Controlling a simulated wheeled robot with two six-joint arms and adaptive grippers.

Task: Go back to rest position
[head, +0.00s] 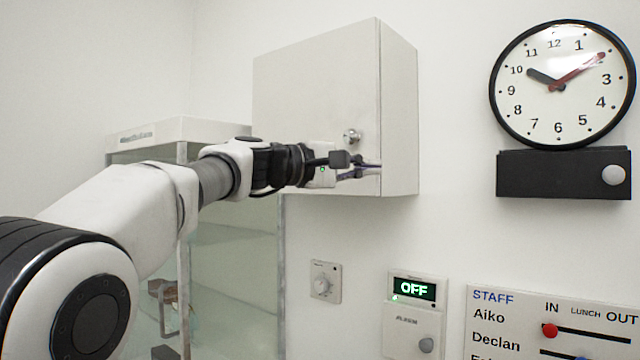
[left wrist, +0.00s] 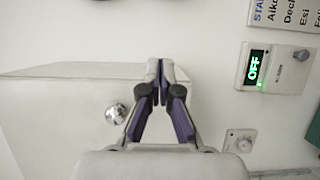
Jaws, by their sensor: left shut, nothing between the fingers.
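My left arm comes in from the left in the head view. Its gripper (head: 374,169) is raised in front of the lower part of a white wall cabinet (head: 315,90), just below and right of the cabinet's round silver knob (head: 351,136). The left wrist view shows the two purple and grey fingers (left wrist: 160,78) shut together with nothing between them. There the cabinet (left wrist: 60,110) and its knob (left wrist: 116,113) lie to the left of the fingers. I cannot tell whether the fingers touch the cabinet. The cabinet door looks closed. My right gripper is in neither view.
A glass-fronted case (head: 235,290) stands below and behind my left arm. On the wall are a clock (head: 545,105) above a black box (head: 550,174), a dial (head: 325,282), a panel reading OFF (head: 414,320) and a staff board (head: 520,292).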

